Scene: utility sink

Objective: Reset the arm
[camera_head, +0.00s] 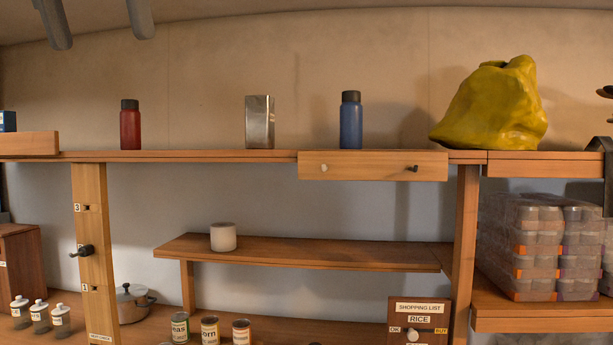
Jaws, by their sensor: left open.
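My left gripper (100,40) shows at the top left edge, cut off by the frame. Its two grey fingers hang down well apart, with nothing between them. It is open and empty, in front of the wall and above the level of the upper shelf. The rest of the left arm is out of view. I do not see my right gripper.
The upper shelf (215,156) bears a red bottle (131,128), a metal container (260,124), a blue bottle (350,122) and a yellow bag (490,108). A white cup (223,237) stands on the lower shelf (330,257). Cans (210,330) and a pot (132,306) stand below.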

